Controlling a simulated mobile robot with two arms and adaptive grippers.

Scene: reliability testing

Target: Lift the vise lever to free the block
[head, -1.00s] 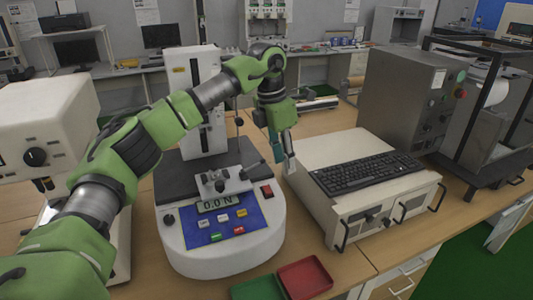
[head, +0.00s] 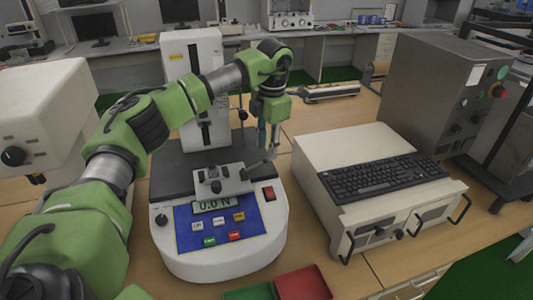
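The small grey vise (head: 222,180) sits on the dark plate of the white force tester, just behind its "0.0 N" display. Its thin lever (head: 257,166) slants up to the right from the vise's right side. My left gripper (head: 269,145) points down at the lever's outer end, right of the vise. Its fingertips are very close to the lever; I cannot tell whether they touch or grip it. The block cannot be made out clearly among the vise parts. My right gripper is out of view.
The tester's white column (head: 194,75) stands behind the vise. A beige instrument (head: 335,145) with a black keyboard (head: 380,178) on top stands close to the right. A red tray (head: 303,284) and a green tray (head: 248,292) lie in front.

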